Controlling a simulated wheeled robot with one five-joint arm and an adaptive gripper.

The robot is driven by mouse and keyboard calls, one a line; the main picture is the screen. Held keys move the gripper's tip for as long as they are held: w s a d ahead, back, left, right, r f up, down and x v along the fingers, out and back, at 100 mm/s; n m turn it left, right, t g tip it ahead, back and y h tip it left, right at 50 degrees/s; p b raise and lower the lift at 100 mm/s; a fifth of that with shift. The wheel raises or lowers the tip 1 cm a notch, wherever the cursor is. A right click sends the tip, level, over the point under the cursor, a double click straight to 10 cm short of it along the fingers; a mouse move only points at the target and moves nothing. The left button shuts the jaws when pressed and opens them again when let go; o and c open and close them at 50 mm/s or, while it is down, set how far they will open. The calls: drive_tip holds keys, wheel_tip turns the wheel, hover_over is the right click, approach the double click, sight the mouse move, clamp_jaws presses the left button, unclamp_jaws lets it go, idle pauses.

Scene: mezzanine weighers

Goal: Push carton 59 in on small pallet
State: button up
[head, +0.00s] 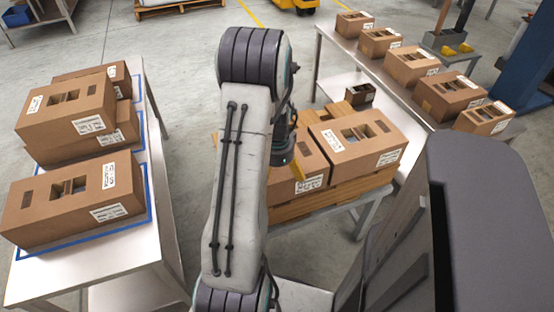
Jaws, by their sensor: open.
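The small wooden pallet (345,192) stands on a low metal table in the middle. It bears a brown carton at right (378,155) and another brown carton (312,156) at left, partly hidden by my arm. The two sit close side by side. Their white labels are too small to read, so I cannot tell which is carton 59. My gripper (306,178) is low over the left carton, mostly behind my arm, with a yellow finger showing near that carton's front face. It is open; contact cannot be made out.
A left table (105,262) with blue-taped outlines bears several stacked cartons (75,200). A long bench (350,48) at right bears a row of cartons (410,64). A small dark box (360,94) lies behind the pallet. Concrete floor (180,55) is clear at back left.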

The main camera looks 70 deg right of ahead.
wheel_tip(320, 180, up, 11)
drive_tip(key=shift+f, duration=0.2)
idle(0.3)
idle(0.8)
drive_tip(key=a+n+y, duration=0.2)
drive_tip(key=a+n, duration=0.8)
drive_tip(key=n, duration=0.1)
drive_tip(key=w+a+r+n+t+p, duration=0.1)
drive_tip(key=w+a+r+n+p, duration=0.2)
drive_tip(key=a+r+n, duration=0.3)
drive_tip(key=w+a+r+n+t+h+p, duration=0.1)
drive_tip(key=w+a+r+n+p, duration=0.3)
drive_tip(key=a, duration=0.8)
drive_tip(key=w+a+r+n+t+h+p, duration=0.1)
drive_tip(key=w+a+r+n+p, duration=0.2)
drive_tip(key=w+a+r+n, duration=0.3)
drive_tip(key=shift+w+a+r+n+p, duration=0.3)
drive_tip(key=shift+a+r+n, duration=0.5)
drive_tip(key=shift+a+r, duration=1.1)
